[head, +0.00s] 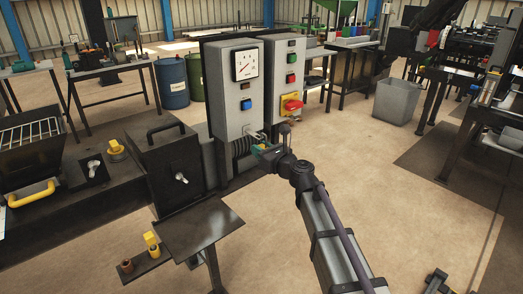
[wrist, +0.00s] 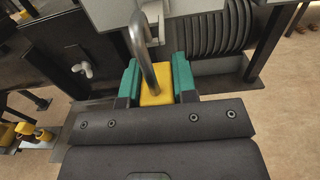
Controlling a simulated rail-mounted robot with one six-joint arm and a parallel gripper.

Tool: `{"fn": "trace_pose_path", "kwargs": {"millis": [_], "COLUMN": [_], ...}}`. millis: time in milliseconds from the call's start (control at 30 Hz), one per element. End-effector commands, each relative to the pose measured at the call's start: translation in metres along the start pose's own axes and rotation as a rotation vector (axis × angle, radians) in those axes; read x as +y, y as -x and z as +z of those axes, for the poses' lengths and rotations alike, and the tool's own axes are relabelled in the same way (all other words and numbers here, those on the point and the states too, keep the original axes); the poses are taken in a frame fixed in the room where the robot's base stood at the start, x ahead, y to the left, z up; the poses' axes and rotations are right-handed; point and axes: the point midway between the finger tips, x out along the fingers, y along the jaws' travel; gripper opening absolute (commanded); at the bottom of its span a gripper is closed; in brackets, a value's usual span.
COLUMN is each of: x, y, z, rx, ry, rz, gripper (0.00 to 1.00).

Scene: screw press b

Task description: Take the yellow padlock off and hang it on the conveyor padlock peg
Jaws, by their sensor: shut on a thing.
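The yellow padlock (wrist: 156,90) sits between the green-tipped fingers of my gripper (wrist: 156,84) in the wrist view, and the gripper is shut on it. Its bent steel shackle (wrist: 139,42) rises from the body to the lower edge of a grey cabinet (wrist: 105,12). I cannot tell whether the shackle is still through a fitting there. In the head view my gripper (head: 265,147) is just below and in front of the grey cabinets, and the padlock is mostly hidden. I cannot pick out the conveyor padlock peg for certain.
The gauge cabinet (head: 235,90) stands beside a cabinet with a red rotary switch (head: 291,105). A dark box (head: 165,160) with a handle and a small dark table (head: 199,228) are to the left. A yellow block (head: 151,239) stands on a low ledge. Open floor lies right.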

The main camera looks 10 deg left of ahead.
Motion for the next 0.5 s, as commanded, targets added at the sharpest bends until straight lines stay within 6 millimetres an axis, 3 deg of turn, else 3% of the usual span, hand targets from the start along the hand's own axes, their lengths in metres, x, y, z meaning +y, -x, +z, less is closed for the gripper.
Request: {"fn": "trace_pose_path", "kwargs": {"millis": [500], "x": [0.000], "y": [-0.013], "z": [0.000], "rx": [0.000], "ry": [0.000], "rz": [0.000], "gripper": [0.00]}}
